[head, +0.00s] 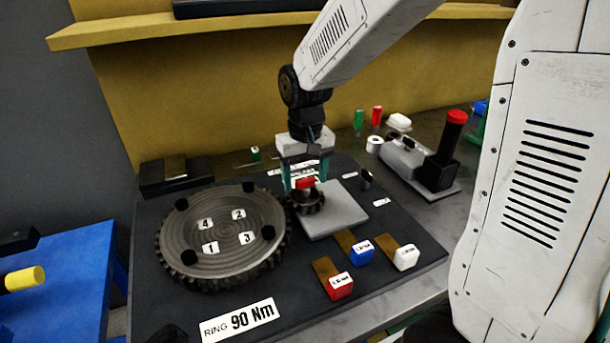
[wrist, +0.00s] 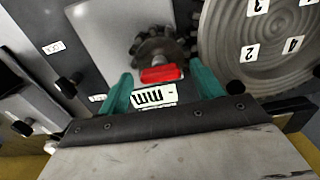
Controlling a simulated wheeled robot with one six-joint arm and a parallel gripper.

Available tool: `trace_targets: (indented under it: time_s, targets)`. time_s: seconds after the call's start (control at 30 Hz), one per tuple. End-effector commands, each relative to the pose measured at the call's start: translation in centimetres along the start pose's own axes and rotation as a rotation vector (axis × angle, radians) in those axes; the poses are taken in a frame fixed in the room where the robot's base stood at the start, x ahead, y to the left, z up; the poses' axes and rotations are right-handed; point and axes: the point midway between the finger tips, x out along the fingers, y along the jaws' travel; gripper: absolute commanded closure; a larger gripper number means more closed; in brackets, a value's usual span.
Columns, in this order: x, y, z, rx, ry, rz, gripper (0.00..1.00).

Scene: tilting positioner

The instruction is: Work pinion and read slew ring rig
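The large dark toothed slew ring (head: 180,250) lies flat on the black base plate (head: 400,305), with number tags 1 to 4 on its face and several black knobs around it. The small toothed pinion (head: 309,203) sits at the ring's right side by a grey plate (head: 340,213); a red block (head: 305,183) is on top of it. My gripper (head: 304,178) is above the pinion, its teal fingers spread either side of the red block. In the wrist view my gripper (wrist: 163,88) shows gaps between both fingers and the red block (wrist: 161,73). The ring (wrist: 230,60) shows partly there.
A "RING 90 Nm" label (head: 238,320) lies at the front. Red (head: 339,287), blue (head: 361,252) and white (head: 406,257) tagged blocks sit front right. A red-topped black post (head: 447,150) stands on a grey fixture at right. A yellow wall (head: 210,90) is behind.

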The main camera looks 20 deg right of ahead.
Motion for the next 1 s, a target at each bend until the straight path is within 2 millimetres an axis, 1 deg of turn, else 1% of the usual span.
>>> trace_targets:
  time_s: [0.23, 0.33, 0.47, 0.6, 0.7, 0.83, 1.0]
  targets:
    - [0.0, 0.0, 0.0, 0.001, 0.001, 0.000, 0.35]
    - [-0.6, 0.0, -0.1, 0.001, 0.002, 0.000, 0.35]
    - [-2.6, 0.0, -0.1, 0.001, 0.005, 0.000, 0.35]
    - [-5.1, 0.0, -0.1, 0.001, 0.004, 0.000, 0.35]
    - [-6.5, 0.0, -0.1, 0.001, 0.002, 0.000, 0.35]
    - [-7.6, 0.0, 0.0, 0.001, 0.002, 0.000, 0.35]
    - [-7.8, 0.0, 0.0, 0.000, 0.000, 0.000, 0.35]
